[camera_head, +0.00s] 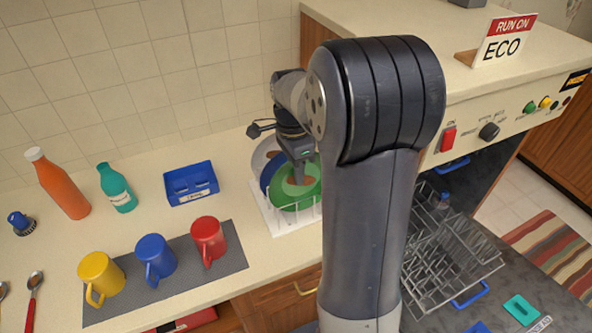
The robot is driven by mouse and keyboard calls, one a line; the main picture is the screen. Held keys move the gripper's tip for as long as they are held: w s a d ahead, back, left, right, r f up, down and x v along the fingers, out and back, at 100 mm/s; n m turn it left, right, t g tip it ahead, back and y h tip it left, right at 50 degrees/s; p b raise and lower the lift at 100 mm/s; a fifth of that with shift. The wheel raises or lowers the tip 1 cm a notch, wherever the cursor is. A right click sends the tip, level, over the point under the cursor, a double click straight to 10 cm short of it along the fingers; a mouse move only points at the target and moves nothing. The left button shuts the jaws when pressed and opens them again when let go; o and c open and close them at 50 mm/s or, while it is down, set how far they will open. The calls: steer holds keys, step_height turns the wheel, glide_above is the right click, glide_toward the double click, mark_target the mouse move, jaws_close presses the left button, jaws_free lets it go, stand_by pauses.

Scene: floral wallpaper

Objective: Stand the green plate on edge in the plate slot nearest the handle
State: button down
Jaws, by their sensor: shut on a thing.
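The green plate (302,196) stands tilted on edge at the front of a white dish rack (282,224) on the counter. A blue plate (266,178) and a grey plate (258,160) show behind it, partly covered. My gripper (299,176) is at the upper part of the green plate and is shut on it; the fingertips are small and hard to make out. To the right, a wire dishwasher rack (470,262) with tines is pulled out, with a blue handle (470,295) at its front. My arm hides the left part of that rack.
Yellow (101,275), blue (154,255) and red (209,238) mugs stand on a grey mat (185,283). A blue caddy (191,184), orange bottle (60,186) and teal bottle (117,188) stand behind. The open dishwasher door (545,285) bears a teal piece (521,309).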

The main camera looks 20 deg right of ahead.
steer(key=shift+r+p, duration=2.5)
steer(key=shift+r, duration=1.8)
